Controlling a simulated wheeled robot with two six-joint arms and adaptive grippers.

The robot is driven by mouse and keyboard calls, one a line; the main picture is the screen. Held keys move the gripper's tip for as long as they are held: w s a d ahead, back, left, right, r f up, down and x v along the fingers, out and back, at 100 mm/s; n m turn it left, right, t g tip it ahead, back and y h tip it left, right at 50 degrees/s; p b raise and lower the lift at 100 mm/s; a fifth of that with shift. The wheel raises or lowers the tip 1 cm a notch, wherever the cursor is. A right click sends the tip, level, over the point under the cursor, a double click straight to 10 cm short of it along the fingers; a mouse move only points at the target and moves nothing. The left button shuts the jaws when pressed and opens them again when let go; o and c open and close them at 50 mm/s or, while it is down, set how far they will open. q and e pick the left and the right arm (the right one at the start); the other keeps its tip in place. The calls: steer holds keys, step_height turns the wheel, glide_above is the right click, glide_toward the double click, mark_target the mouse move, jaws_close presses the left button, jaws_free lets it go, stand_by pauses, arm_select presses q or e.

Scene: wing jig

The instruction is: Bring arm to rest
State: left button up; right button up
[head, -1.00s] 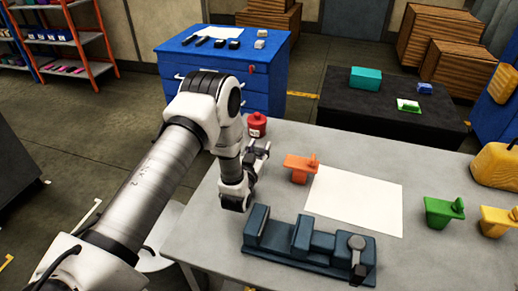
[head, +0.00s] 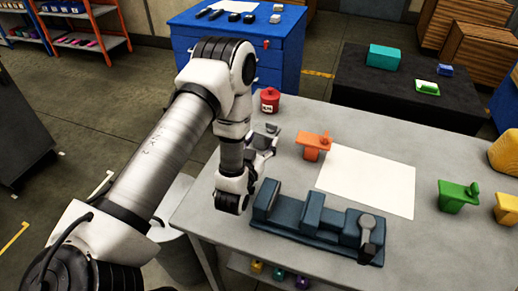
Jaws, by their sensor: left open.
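My left arm comes in from the left, and its open gripper (head: 266,142) hangs over the left part of the grey table (head: 410,240). Its jaws show no object between them. The gripper is left of an orange piece (head: 313,146), apart from it, and behind the left end of a dark blue jig (head: 315,222). My right gripper is not in view.
A white sheet (head: 368,182) lies in the middle of the table. Green (head: 457,196) and yellow (head: 507,208) pieces stand at the right. A black table (head: 400,98) and a blue cabinet (head: 275,55) are behind.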

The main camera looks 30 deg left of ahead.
arm_select(q)
steer(key=v, duration=0.2)
steer(key=shift+s+r, duration=0.1)
steer(key=shift+s, duration=0.2)
